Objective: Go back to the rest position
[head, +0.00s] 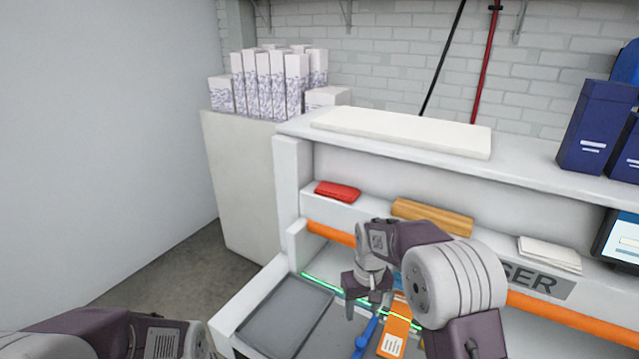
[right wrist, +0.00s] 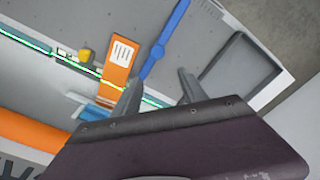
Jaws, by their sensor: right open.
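My right gripper (head: 367,302) is open over the work surface, in front of the shelf unit. It also shows in the right wrist view (right wrist: 159,86), where its two fingers stand apart with nothing between them. A blue tool (head: 365,338) and an orange piece with a white label (head: 396,338) lie close to the gripper. In the right wrist view the blue tool (right wrist: 164,42) and the orange piece (right wrist: 119,68) lie beyond the fingertips. Part of my left arm (head: 150,341) shows at the bottom left; its gripper is out of view.
A dark grey tray (head: 285,318) lies left of the right gripper. A white shelf unit (head: 540,170) with an orange rail (head: 572,318) stands behind. A red item (head: 338,191) and a wooden block (head: 433,216) sit on its ledge. Floor (head: 170,282) shows clear at the left.

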